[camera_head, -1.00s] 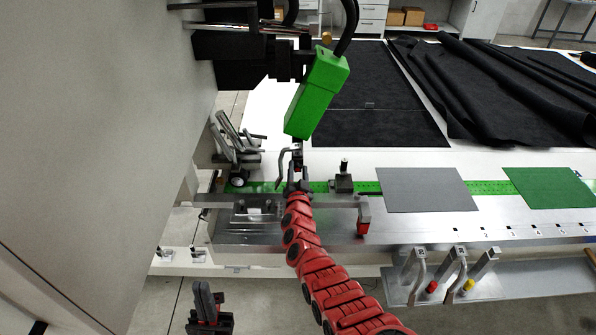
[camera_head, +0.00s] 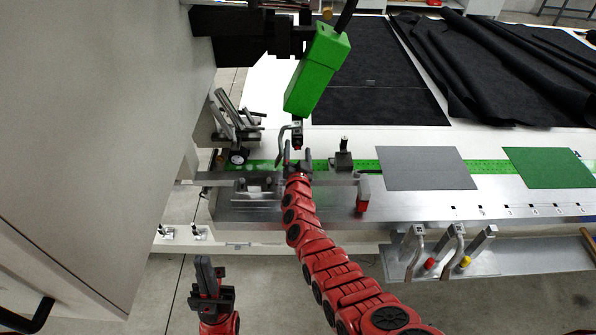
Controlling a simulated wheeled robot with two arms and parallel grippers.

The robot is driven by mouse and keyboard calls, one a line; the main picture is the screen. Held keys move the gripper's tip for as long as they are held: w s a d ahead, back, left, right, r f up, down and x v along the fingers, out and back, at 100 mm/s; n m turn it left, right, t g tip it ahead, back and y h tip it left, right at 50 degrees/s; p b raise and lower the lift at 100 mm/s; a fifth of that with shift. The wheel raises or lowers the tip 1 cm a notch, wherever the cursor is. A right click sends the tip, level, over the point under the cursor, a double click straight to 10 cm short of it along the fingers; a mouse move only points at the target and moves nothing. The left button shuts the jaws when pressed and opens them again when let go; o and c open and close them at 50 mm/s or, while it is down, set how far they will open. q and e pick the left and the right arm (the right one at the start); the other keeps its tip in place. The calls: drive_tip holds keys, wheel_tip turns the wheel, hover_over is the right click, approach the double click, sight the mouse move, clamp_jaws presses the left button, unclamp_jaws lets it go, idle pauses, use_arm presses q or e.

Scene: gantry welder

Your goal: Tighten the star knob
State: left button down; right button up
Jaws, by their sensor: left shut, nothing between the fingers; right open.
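I cannot clearly make out a star knob. A small black round part with a pale centre (camera_head: 238,157) sits by the grey levers at the table's left end; I cannot tell whether it is the knob. My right gripper (camera_head: 298,160) is open at the near edge of the green strip, just below the green welding head (camera_head: 318,75). Its fingers point away from me, and small parts around the torch tip are hard to separate from them. My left gripper (camera_head: 206,270) is shut and empty, low in front of the table, apart from everything.
A dark clamp block (camera_head: 343,160) stands right of my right gripper. A grey plate (camera_head: 425,168) and green plate (camera_head: 548,168) lie farther right. A large pale panel (camera_head: 90,130) fills the left. Grey handles (camera_head: 457,248) rise from the front shelf.

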drive_tip(key=s+p, duration=0.1)
drive_tip(key=s, duration=0.1)
drive_tip(key=s+p, duration=0.1)
drive_tip(key=s, duration=0.2)
drive_tip(key=shift+s+d+r, duration=0.1)
drive_tip(key=shift+r, duration=0.1)
drive_tip(key=s, duration=1.1)
drive_tip(key=shift+s+b, duration=0.2)
drive_tip(key=shift+b, duration=0.15)
